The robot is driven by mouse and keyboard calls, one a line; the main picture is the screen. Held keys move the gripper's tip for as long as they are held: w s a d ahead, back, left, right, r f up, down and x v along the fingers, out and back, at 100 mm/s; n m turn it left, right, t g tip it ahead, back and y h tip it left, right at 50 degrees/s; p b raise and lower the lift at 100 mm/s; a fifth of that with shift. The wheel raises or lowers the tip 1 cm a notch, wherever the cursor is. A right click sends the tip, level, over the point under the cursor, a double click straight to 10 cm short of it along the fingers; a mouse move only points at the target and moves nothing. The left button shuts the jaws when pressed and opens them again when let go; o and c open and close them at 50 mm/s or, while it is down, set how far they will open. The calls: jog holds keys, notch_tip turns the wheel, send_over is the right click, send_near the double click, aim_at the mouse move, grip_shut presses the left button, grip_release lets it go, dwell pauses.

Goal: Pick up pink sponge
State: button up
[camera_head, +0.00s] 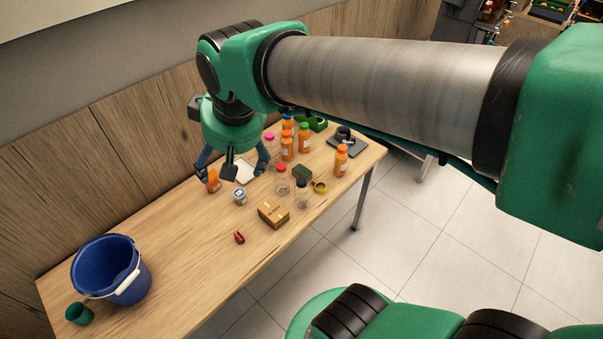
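I cannot make out a pink sponge for certain. A small pink round thing (269,136) shows at the back of the table, just right of my gripper; it looks like a bottle cap, but it is too small to be sure. My gripper (231,174) points down over the back part of the table, with its dark fingers spread apart. Nothing shows between the fingers. The gripper and arm hide part of the table behind them. A dark green block (302,172), perhaps a sponge, lies among the bottles to the right.
The wooden table (190,255) holds orange bottles (341,160), clear jars (282,187), a cardboard box (273,213), a small red object (239,237) and a white tray (243,171). Middle-left is clear.

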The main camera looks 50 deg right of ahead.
jog(key=w+d+f+g+p, duration=0.15)
jog(key=w+d+f, duration=0.25)
jog(key=w+d, duration=0.7)
jog(key=g+p, duration=0.3)
send_over(304, 170)
notch_tip(304, 170, down, 36)
jog(key=shift+r+y, duration=0.15)
jog(key=shift+y, duration=0.15)
jog(key=shift+f+b, duration=0.4)
jog(key=shift+f, duration=3.9)
